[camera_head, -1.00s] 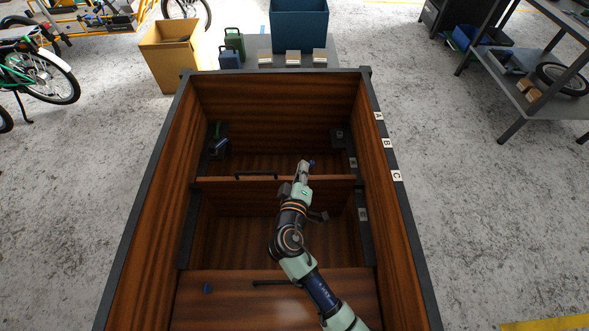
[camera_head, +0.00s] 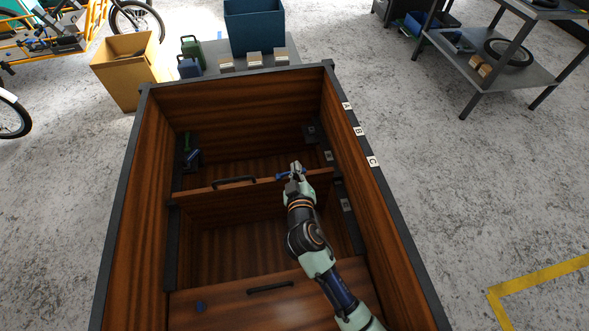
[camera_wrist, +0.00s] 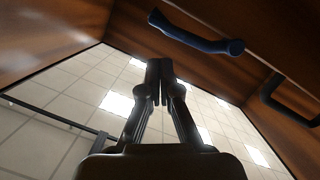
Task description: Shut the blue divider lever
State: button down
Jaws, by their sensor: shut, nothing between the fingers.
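The blue divider lever (camera_head: 281,175) is at the top edge of the wooden divider (camera_head: 215,191), towards its right end. It shows on both sides of my gripper (camera_head: 297,167), which hides its middle. In the wrist view the lever (camera_wrist: 195,34) is a blue bar with a rounded end, lying across the wood. My gripper shows there too (camera_wrist: 160,72), with its fingers together and empty. The fingertips appear just below the lever in that picture. I cannot tell whether they touch it.
A black handle (camera_head: 234,181) is on the divider left of the lever. Wooden cargo box walls (camera_head: 118,215) surround the arm. A green lever (camera_head: 187,142) and blue part (camera_head: 193,155) are at the left wall. A front panel (camera_head: 230,301) has another black handle (camera_head: 270,287).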

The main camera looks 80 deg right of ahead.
notch_tip(320, 180, up, 10)
dwell(0.5)
dwell(0.4)
jog(key=w+a+r+n+t+y, duration=0.1)
jog(key=w+a+n+t+y, duration=0.3)
jog(key=w+a, duration=0.7)
jog(key=w+a+r+n+t+y, duration=0.1)
jog(key=w+a+n+t+y, duration=0.2)
jog(key=a, duration=0.8)
jog(key=w+a+r+n+t+y, duration=0.1)
jog(key=w+a+y, duration=0.25)
jog(key=a, duration=0.65)
jog(key=w+a+r+n+t+y, duration=0.15)
jog(key=a+y, duration=0.25)
jog(key=a, duration=0.7)
notch_tip(320, 180, up, 34)
jog(key=a+p, duration=0.1)
jog(key=p, duration=3.3)
jog(key=shift+a+y, duration=0.2)
jog(key=shift+y, duration=0.25)
